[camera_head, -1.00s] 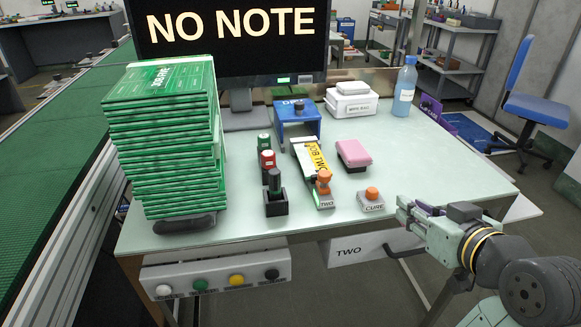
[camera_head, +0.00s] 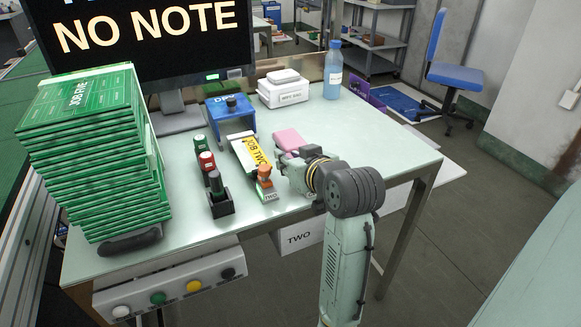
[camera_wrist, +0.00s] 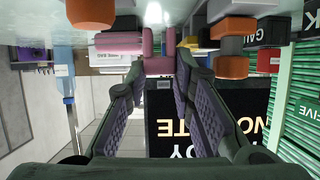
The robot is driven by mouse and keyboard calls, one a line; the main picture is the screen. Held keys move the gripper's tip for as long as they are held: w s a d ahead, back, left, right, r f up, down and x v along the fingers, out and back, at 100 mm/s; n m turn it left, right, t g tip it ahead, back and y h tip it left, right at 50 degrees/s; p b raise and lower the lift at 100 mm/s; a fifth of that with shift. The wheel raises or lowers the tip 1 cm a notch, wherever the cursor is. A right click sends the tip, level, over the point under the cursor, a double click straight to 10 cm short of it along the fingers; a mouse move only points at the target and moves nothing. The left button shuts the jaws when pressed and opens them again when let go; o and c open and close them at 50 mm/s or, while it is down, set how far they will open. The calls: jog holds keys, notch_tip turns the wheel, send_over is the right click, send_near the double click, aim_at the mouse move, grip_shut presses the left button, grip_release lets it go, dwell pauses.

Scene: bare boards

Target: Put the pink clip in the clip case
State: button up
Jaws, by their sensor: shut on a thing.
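My gripper (camera_wrist: 161,62) shows in the wrist view with its fingertips closed on a small pink piece, which looks like the pink clip (camera_wrist: 160,66). In the head view my gripper (camera_head: 286,178) is over the front right of the table, and the clip is hidden there. A larger pink block (camera_head: 290,140) stands on the table just behind my gripper; it also shows in the wrist view (camera_wrist: 118,43). A purple case (camera_head: 374,101), seemingly the clip case, is at the table's far right edge, beyond my gripper. Its inside cannot be made out.
Orange-topped stamp (camera_head: 264,174), yellow-labelled holder (camera_head: 244,142) and dark stamp rack (camera_head: 221,206) stand left of my gripper. Behind are a blue stand (camera_head: 228,112), white box (camera_head: 283,93) and blue bottle (camera_head: 333,70). The table's right part is clear.

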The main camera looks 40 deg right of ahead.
jog(key=shift+f, duration=1.5)
jog(key=shift+f, duration=0.15)
jog(key=shift+f, duration=0.15)
jog(key=o, duration=0.8)
jog(key=shift+c, duration=0.2)
